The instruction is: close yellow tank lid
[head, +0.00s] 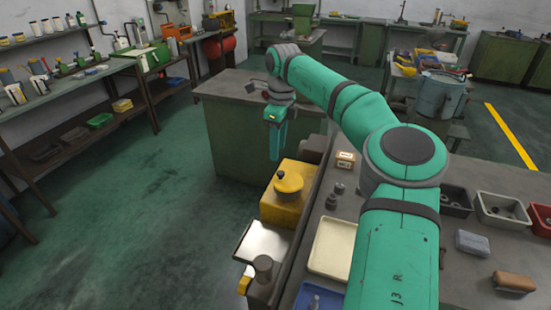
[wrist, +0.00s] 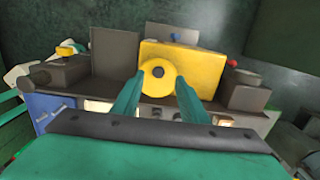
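The yellow tank (head: 281,211) stands at the left edge of the machine bench in the head view. A round yellow lid (head: 289,183) with a knob shows on its top; I cannot tell how firmly it is seated. In the wrist view the yellow tank (wrist: 205,68) is ahead of my gripper, with the round lid (wrist: 157,86) and its dark centre between the fingertips in the picture. My gripper (head: 274,158) points down, behind and a little above the tank. In the wrist view my gripper (wrist: 159,80) has its two green fingers apart, with nothing visibly held.
A metal plate (head: 264,242) and a dark cylinder (head: 263,268) lie in front of the tank. A cream tray (head: 332,248) is on the bench to the right. A green cabinet (head: 245,140) stands behind. Open floor (head: 150,220) lies to the left.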

